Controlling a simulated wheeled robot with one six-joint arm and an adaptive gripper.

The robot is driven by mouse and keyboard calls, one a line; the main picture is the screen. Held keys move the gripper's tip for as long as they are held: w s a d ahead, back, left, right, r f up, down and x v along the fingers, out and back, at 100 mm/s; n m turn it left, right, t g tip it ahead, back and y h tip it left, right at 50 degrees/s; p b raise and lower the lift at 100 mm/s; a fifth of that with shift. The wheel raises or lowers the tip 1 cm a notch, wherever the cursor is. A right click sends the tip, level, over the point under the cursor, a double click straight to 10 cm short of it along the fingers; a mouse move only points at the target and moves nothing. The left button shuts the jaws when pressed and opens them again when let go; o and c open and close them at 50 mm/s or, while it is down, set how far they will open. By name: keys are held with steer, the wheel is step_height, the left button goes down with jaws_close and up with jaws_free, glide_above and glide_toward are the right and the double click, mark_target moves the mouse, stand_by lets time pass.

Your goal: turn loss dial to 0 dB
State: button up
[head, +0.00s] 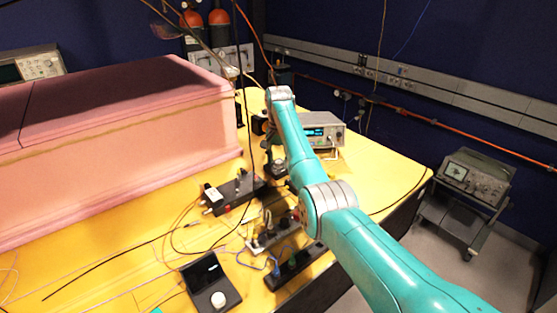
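A black box with a tilted dark screen (203,272) stands at the front of the yellow table. A round white knob (218,299) is on its lower part. I cannot read any dB marking, so I cannot tell whether this knob is the loss dial or where it is set. My teal arm reaches from the lower right over the table to the back. My gripper (277,170) appears as small dark parts below the arm's far end, well behind the knob and apart from it. The arm partly hides it, and its fingers cannot be made out.
A large pink foam enclosure (110,150) fills the left. A black box with cables (235,195) and power strips (290,268) lie mid-table. A grey instrument with a lit display (318,132) stands behind my arm. Loose cables cross the table. A cart (465,200) stands on the floor at right.

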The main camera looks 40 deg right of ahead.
jaws_close()
steer(key=shift+n, duration=0.3)
steer(key=n, duration=0.3)
steer(key=shift+n, duration=2.1)
steer(key=shift+o, duration=1)
jaws_free()
